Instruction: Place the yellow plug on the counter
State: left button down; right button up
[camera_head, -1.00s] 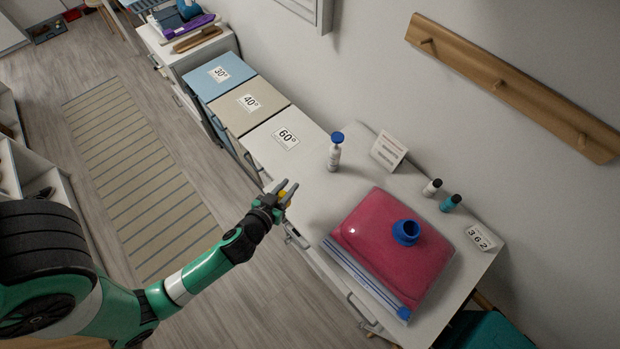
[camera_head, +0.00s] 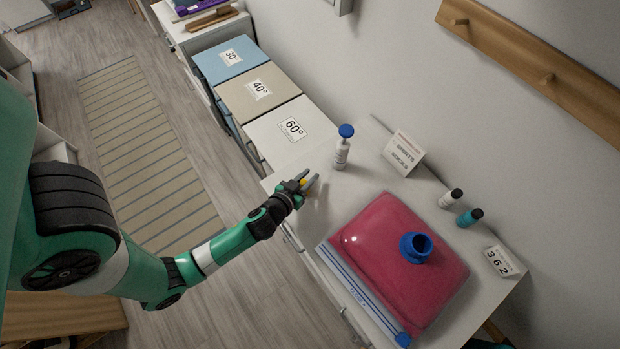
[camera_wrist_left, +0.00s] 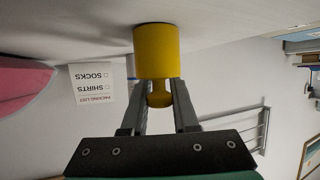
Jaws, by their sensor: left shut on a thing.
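My left gripper (camera_head: 308,181) is shut on the yellow plug (camera_head: 303,183) over the near edge of the white counter (camera_head: 326,212). In the left wrist view, which is upside down, the plug (camera_wrist_left: 156,50) shows as a wide yellow cylinder with a narrower knob between the two fingers (camera_wrist_left: 158,100). Its wide end points toward the counter surface (camera_wrist_left: 70,22). I cannot tell whether it touches the surface. My right gripper is not in view.
A pink bag (camera_head: 385,245) with a blue cap (camera_head: 416,247) lies right of the gripper. A blue-topped bottle (camera_head: 342,150) stands behind it, near a packing-list card (camera_head: 404,152). Two small bottles and a 362 sign (camera_head: 503,261) are further right. Free counter lies between bag and bottle.

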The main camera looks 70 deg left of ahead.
pick_arm(q)
jog(key=shift+w+r, duration=0.1)
jog(key=shift+r, duration=0.05)
jog(key=shift+f+b, duration=0.25)
jog(key=shift+b, duration=0.05)
jog(key=c, duration=0.7)
grip_release()
jog(key=shift+r, duration=0.1)
jog(key=shift+r+p, duration=0.15)
jog(key=shift+p, duration=0.15)
jog(key=shift+d+r, duration=0.1)
jog(key=b+v, duration=0.1)
jog(key=v, duration=0.9)
jog(key=shift+s+d, duration=0.15)
jog(key=shift+s, duration=0.15)
jog(key=shift+s+d+r, duration=0.25)
jog(key=shift+s+r, duration=0.15)
jog(key=shift+s, duration=0.05)
